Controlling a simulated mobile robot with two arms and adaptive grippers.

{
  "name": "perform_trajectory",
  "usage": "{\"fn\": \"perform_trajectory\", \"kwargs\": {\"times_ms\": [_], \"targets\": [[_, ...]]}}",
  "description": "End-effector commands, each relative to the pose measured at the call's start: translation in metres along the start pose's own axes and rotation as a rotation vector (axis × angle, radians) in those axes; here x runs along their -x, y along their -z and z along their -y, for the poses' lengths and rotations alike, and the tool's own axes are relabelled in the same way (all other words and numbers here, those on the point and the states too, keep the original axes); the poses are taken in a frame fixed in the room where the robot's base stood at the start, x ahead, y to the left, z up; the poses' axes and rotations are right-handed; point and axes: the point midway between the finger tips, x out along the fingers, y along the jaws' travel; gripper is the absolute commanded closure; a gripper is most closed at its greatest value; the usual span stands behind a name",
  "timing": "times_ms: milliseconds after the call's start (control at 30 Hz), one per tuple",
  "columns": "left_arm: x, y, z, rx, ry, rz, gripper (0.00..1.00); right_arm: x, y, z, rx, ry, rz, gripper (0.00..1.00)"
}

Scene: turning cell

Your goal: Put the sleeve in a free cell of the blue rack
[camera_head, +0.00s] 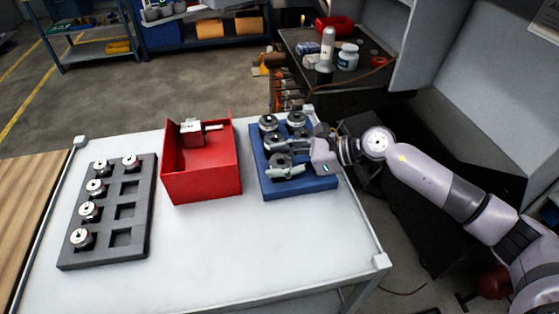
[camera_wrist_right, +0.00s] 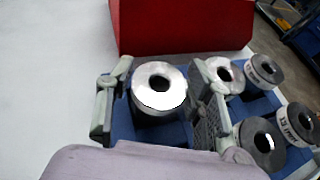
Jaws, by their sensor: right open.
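The blue rack (camera_head: 305,187) stands at the right end of the white table. My right gripper (camera_head: 273,160) is over its near left part, fingers apart. In the right wrist view a shiny metal sleeve (camera_wrist_right: 158,86) with a dark bore stands upright on the blue rack (camera_wrist_right: 122,125), between the two fingers of my right gripper (camera_wrist_right: 160,105). The fingers appear not to press on it. Several other ring-shaped sleeves (camera_wrist_right: 263,70) stand in the rack to the right. The gripper hides part of the rack in the head view. My left gripper is not in view.
A red bin (camera_head: 203,182) holding a grey metal part (camera_head: 192,130) stands left of the rack. A dark tray (camera_head: 110,250) with several round metal parts and empty square pockets lies at the table's left. Bare tabletop lies in front of the bin.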

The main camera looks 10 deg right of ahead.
Motion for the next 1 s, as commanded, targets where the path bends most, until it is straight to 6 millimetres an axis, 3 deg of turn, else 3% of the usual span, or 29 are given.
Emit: {"fn": "perform_trajectory", "kwargs": {"times_ms": [500,700,1000], "targets": [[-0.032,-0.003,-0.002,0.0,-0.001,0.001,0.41,0.101,0.005,0.001,0.0,0.003,-0.004,0.53],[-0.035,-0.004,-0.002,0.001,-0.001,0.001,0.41,0.115,0.002,0.0,0.001,0.002,-0.001,0.53],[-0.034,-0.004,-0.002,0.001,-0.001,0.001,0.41,0.116,0.001,0.0,0.001,0.001,-0.001,0.53]]}}
